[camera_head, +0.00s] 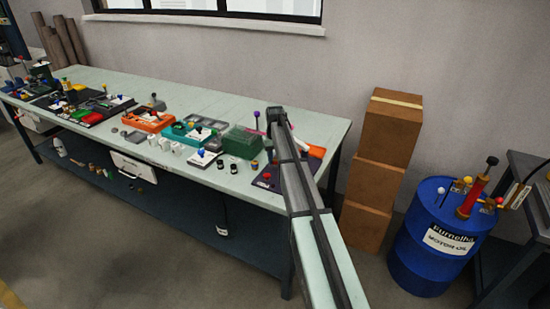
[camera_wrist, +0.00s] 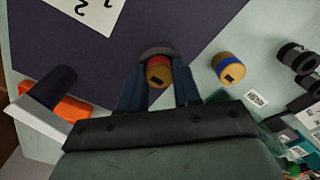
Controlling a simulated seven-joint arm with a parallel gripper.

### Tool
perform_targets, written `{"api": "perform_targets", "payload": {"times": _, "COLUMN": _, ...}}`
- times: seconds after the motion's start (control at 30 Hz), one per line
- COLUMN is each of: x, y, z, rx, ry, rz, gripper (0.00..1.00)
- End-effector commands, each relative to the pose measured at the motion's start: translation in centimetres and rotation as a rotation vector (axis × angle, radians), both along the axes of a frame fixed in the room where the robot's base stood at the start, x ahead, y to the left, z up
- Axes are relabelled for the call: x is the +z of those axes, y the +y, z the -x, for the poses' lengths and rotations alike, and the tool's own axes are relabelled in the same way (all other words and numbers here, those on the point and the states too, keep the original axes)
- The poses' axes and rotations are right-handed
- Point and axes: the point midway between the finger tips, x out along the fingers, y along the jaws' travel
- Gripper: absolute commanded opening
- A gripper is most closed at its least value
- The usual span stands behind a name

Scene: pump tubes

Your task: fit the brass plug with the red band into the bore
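In the wrist view, the brass plug with the red band (camera_wrist: 159,74) sits between the two fingers of my gripper (camera_wrist: 160,82), which appear to touch its sides. Its end face shows a dark mark. A grey curved rim (camera_wrist: 156,51) shows just beyond the plug, over the dark purple mat (camera_wrist: 100,75); I cannot tell whether it is the bore's edge. A second brass plug with a blue band (camera_wrist: 228,69) stands apart to the right, on the pale bench. In the head view, my arm hides the gripper and the held plug.
An orange part (camera_wrist: 66,108) with a dark and grey piece lies left in the wrist view. Black cylinders (camera_wrist: 297,60) stand at the right. A white card (camera_wrist: 90,12) lies on the mat. In the head view, the pale bench (camera_head: 240,184) carries several trays, including a green box (camera_head: 242,142).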

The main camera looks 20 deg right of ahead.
Motion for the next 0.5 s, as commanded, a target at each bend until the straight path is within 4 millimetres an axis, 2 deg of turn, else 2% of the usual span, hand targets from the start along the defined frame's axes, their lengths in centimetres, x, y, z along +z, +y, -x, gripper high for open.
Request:
{"api": "perform_targets", "payload": {"times": 0.03, "x": -1.2, "y": 0.0, "z": 0.4, "rx": 0.000, "ry": 0.013, "rz": -0.002, "gripper": 0.40}}
{"api": "perform_targets", "payload": {"times": 0.2, "x": -1.0, "y": 0.1, "z": 0.4, "rx": 0.000, "ry": 0.013, "rz": -0.002, "gripper": 0.56}}
{"api": "perform_targets", "payload": {"times": 0.27, "x": -0.7, "y": 0.1, "z": 0.4, "rx": 0.000, "ry": 0.013, "rz": -0.002, "gripper": 0.57}}
{"api": "perform_targets", "payload": {"times": 0.37, "x": 0.3, "y": 0.1, "z": 0.4, "rx": 0.000, "ry": 0.012, "rz": -0.002, "gripper": 0.58}}
{"api": "perform_targets", "payload": {"times": 0.5, "x": 2.9, "y": 0.1, "z": 0.3, "rx": 0.000, "ry": 0.010, "rz": -0.002, "gripper": 0.58}}
